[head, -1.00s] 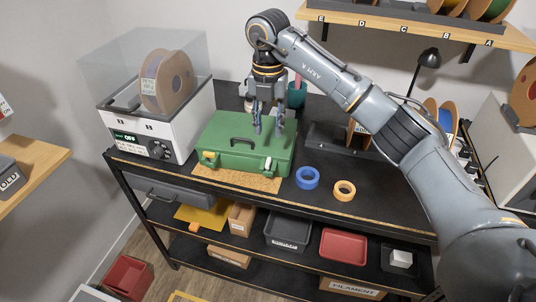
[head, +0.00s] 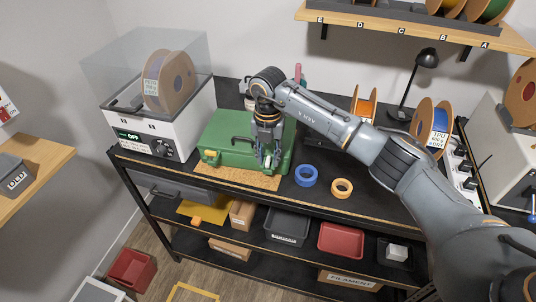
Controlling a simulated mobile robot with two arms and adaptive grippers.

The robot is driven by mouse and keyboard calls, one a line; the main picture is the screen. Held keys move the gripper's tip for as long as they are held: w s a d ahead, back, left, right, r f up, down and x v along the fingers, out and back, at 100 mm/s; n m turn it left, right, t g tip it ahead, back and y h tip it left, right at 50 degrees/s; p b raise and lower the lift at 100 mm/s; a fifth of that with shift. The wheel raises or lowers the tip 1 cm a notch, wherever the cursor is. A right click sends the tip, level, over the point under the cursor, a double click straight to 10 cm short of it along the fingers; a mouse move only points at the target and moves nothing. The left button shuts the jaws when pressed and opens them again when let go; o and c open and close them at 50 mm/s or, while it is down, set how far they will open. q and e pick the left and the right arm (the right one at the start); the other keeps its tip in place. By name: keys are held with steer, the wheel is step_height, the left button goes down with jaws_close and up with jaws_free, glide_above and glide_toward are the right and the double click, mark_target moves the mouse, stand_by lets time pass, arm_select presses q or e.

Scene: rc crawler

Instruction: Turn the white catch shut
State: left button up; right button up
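The green case (head: 226,157) lies closed on a cork mat (head: 238,179) on the black bench. Its dark handle (head: 243,141) is on the lid. A pale catch (head: 211,158) shows at the left of its front edge. The white catch at the right of the front edge is mostly hidden behind my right gripper. My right gripper (head: 268,166) points down at that front right part, its fingertips close to the catch. I cannot tell whether they touch it or how far apart they are. My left gripper is not in view.
Spools and a black lamp (head: 427,58) stand at the back right.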

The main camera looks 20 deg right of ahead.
jaws_close()
steer(key=n+b, duration=0.3)
steer(key=shift+f, duration=0.15)
steer(key=n+b, duration=0.4)
steer(key=n, duration=0.1)
steer(key=shift+n+b, duration=0.3)
steer(key=shift+n, duration=0.1)
steer(key=n+b, duration=0.2)
steer(key=n, duration=0.2)
steer(key=shift+n+b, duration=0.3)
steer(key=shift+r+n+b, duration=0.2)
steer(key=shift+n+b, duration=0.6)
steer(key=shift+n, duration=1.5)
